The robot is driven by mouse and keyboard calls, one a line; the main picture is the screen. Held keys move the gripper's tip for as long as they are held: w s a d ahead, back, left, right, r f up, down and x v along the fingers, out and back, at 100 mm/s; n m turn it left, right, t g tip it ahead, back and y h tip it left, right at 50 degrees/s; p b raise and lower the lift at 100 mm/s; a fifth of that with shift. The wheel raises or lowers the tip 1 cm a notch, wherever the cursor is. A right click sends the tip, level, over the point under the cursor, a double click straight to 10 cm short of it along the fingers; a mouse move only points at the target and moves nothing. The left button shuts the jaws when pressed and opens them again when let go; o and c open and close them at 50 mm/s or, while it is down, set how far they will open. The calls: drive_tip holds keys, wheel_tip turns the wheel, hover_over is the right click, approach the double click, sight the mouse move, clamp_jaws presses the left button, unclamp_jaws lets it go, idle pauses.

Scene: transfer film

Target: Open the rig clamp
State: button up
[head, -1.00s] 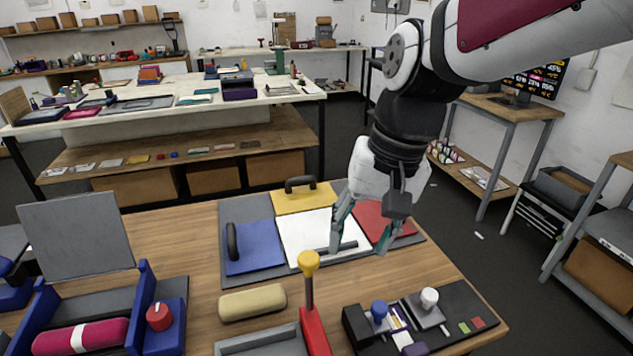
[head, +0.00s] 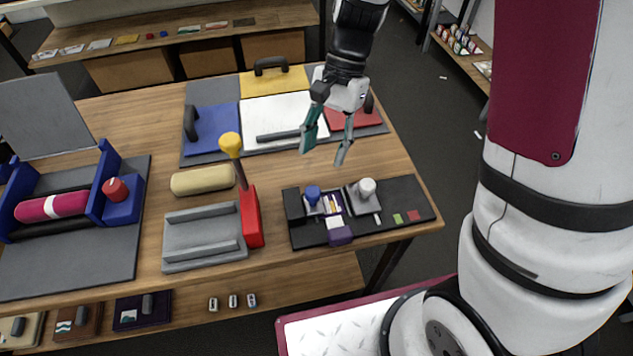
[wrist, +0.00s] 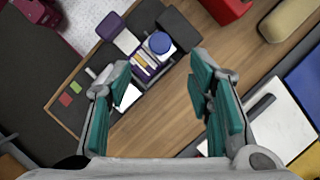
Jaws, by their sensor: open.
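A red clamp base (head: 251,217) stands at the right side of a grey channel-shaped fixture (head: 204,238) on the wooden table. Its dark lever (head: 240,175) rises from the base, tilted a little to the left, with a yellow knob (head: 230,144) on top. In the wrist view only part of the red base (wrist: 232,8) shows at the top edge; the knob is out of view. My gripper (head: 322,155) is open and empty, with teal fingers. It hangs above the table, right of the knob, near the white panel's front edge. The open fingers also show in the wrist view (wrist: 160,75).
A black tray (head: 372,222) with stamps and small cards lies right of the clamp. A beige cushion (head: 203,180) lies behind the fixture. Blue (head: 214,132), yellow and red panels surround the white panel (head: 275,110). A blue cradle (head: 110,180) holds a magenta roll at left.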

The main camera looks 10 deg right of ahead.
sight(313, 190)
drive_tip(key=p+x, duration=0.1)
drive_tip(key=x, duration=0.9)
clamp_jaws()
